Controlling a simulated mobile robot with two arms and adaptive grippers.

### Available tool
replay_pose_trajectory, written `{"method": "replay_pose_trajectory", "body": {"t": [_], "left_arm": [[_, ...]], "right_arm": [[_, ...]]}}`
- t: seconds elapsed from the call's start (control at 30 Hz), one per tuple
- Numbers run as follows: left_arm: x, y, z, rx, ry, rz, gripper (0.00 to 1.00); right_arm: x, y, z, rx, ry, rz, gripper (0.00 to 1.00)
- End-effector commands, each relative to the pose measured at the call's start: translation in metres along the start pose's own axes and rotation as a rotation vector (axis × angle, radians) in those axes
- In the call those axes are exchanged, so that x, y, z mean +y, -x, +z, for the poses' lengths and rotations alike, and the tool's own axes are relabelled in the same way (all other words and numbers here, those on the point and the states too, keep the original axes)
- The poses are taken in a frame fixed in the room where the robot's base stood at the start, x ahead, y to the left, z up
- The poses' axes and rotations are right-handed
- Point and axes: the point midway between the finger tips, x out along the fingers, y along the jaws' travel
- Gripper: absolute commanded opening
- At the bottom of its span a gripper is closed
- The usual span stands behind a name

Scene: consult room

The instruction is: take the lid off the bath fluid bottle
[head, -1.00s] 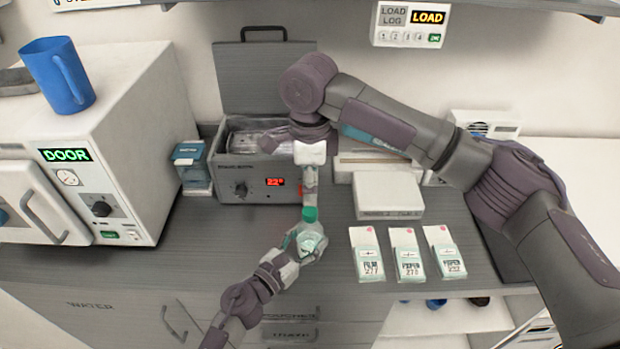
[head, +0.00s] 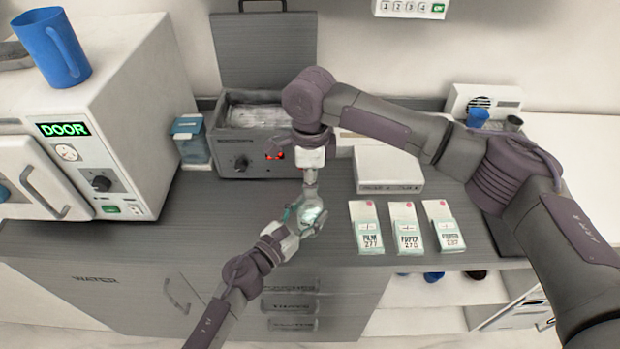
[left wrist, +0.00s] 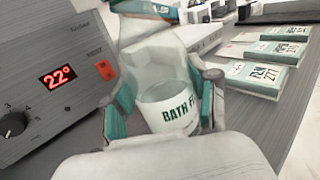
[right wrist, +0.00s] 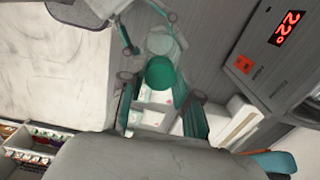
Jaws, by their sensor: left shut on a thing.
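The bath fluid bottle (left wrist: 168,85) is clear, with a white label and a green lid (right wrist: 160,73). My left gripper (head: 299,222) is shut on the bottle's body (head: 313,214) and holds it in front of the grey heater box; the fingers also show on both sides of it in the left wrist view. My right gripper (right wrist: 160,112) is open and points down from above the bottle. In the right wrist view the lid lies between and just beyond its two fingers, with room on each side. In the head view the right gripper hides the lid.
The grey heater box (head: 226,166) with a red display and raised cover stands behind the bottle. White boxes (head: 388,171) and several labelled packets (head: 407,228) lie to the right. A white autoclave (head: 130,120) with a blue mug (head: 52,48) on top stands left.

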Motion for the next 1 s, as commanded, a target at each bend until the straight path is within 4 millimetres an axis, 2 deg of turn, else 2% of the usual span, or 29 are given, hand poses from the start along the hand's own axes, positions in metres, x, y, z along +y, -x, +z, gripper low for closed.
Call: {"method": "replay_pose_trajectory", "body": {"t": [0.03,0.13,0.17,0.33,0.43,1.0], "left_arm": [[0.0000,0.0000,-0.0001,0.000,0.000,0.000,0.00],[0.0000,0.0000,-0.0001,0.000,0.000,0.000,0.00],[0.0000,0.0000,-0.0001,0.000,0.000,0.000,0.00],[-0.0001,0.0000,0.0000,0.000,0.000,0.000,0.00],[-0.0002,0.0000,-0.0001,0.000,0.000,0.000,0.00],[-0.0003,0.0001,-0.0001,0.000,0.000,-0.001,0.00]], "right_arm": [[-0.0002,0.0002,-0.0001,0.000,0.000,-0.001,0.18],[-0.0003,0.0003,-0.0001,0.000,0.000,-0.001,0.02],[-0.0003,0.0003,-0.0001,0.000,0.000,-0.001,0.00],[-0.0002,0.0003,0.0000,0.000,0.027,-0.001,0.00],[0.0000,0.0003,0.0002,-0.001,0.138,0.000,0.00],[-0.0003,0.0009,0.0003,0.000,1.338,0.000,0.00]]}}
